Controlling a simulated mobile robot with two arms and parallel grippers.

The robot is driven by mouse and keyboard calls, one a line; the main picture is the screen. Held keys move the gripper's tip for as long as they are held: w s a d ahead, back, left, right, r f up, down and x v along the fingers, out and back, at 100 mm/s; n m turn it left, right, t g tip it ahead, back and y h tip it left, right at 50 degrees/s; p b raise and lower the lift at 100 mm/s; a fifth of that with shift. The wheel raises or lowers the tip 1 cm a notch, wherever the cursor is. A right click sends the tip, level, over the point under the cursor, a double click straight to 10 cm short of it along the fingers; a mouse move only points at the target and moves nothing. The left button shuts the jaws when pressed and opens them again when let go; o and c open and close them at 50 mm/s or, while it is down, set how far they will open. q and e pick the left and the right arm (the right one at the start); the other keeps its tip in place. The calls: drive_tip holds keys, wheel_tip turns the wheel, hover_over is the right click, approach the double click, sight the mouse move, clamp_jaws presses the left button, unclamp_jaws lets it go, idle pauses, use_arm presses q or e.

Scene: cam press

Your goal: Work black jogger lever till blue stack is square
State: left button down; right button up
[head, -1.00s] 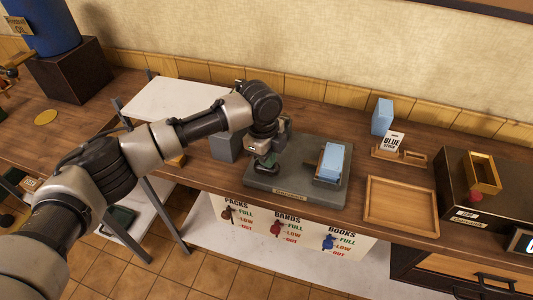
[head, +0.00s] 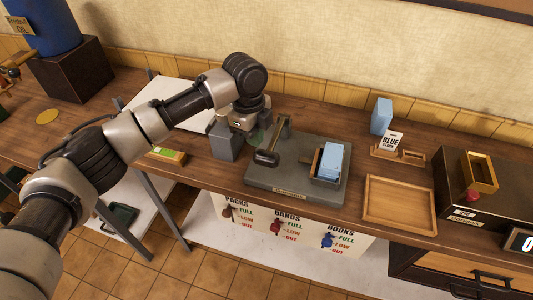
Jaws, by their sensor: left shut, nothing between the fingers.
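The jogger is a dark grey base plate (head: 290,187) on the bench, with a small wooden-sided tray holding the blue stack (head: 333,160). The stack's top edges look slightly uneven, but it is too small to be sure. The black jogger lever (head: 266,158) has a black knob at the plate's left side, beside a brass-coloured upright arm (head: 282,128). My left gripper (head: 256,138) is shut and empty, behind and left of the knob, apart from it. Its fingertips are partly hidden by its own body. My right gripper is out of view.
A grey block (head: 224,142) stands left of the plate, close to my left gripper. A blue block (head: 381,116) stands behind a "BLUE" card (head: 391,143) at the right. An empty wooden tray (head: 400,204) and a dark box (head: 470,200) lie further right.

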use_arm(q)
wheel_tip(320, 180, up, 6)
drive_tip(key=shift+w+a+r+b, duration=0.15)
drive_tip(key=shift+a+r+b, duration=0.05)
drive_tip(key=shift+a+b, duration=0.2)
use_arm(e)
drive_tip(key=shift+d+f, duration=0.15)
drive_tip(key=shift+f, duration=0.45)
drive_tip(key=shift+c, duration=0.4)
